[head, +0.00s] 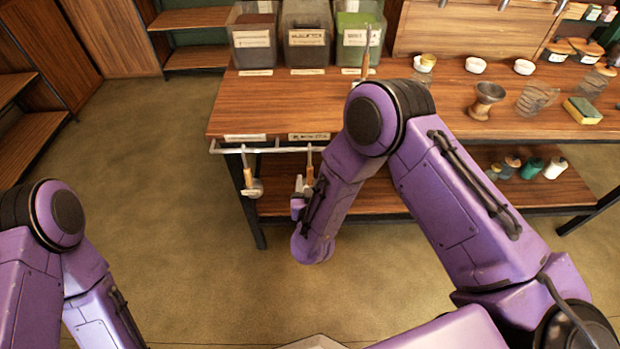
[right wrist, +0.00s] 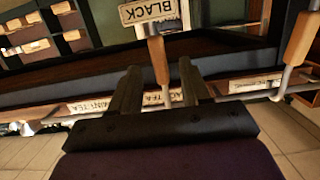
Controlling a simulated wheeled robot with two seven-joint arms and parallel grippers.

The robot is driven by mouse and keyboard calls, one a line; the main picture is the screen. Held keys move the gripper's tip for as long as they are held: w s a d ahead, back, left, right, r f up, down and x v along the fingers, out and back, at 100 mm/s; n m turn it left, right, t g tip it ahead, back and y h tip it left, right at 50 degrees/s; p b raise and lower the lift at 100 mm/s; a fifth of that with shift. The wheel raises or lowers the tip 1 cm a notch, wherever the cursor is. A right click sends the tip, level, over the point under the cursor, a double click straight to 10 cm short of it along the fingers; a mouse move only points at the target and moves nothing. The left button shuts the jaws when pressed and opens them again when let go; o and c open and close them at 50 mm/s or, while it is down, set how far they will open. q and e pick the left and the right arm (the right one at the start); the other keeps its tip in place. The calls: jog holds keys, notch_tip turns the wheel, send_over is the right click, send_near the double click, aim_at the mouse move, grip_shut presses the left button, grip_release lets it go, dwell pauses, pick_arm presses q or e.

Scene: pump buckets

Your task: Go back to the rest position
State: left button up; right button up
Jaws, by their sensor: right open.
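My right arm (head: 345,180) bends down in front of the table's front edge, by the rail. In the right wrist view my right gripper (right wrist: 160,82) is open, with its two dark fingers apart. A wooden scoop handle (right wrist: 157,62) hangs ahead, between the fingers in the picture; I cannot tell whether it touches them. This scoop's handle (head: 310,158) also shows in the head view, beside my right forearm. My left arm (head: 45,240) is folded at the lower left, and its gripper is out of view.
A second scoop (head: 250,180) hangs on the front rail (head: 285,149). Bottles (head: 532,167) stand on the lower shelf. The floor at left is clear.

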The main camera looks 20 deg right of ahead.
jog(key=shift+s+a+y, duration=0.8)
jog(key=shift+s+a, duration=0.9)
jog(key=shift+s, duration=2.5)
jog(key=s+d+f+m+g, duration=0.1)
jog(key=s+d+f+g, duration=0.5)
jog(key=s+d, duration=0.3)
jog(key=s+d+f+m+g, duration=0.2)
jog(key=s+d+f+g, duration=0.4)
jog(key=s, duration=0.8)
jog(key=d+f, duration=0.2)
jog(key=d, duration=0.1)
jog(key=shift+d+m+h, duration=0.15)
jog(key=shift+m+h, duration=0.15)
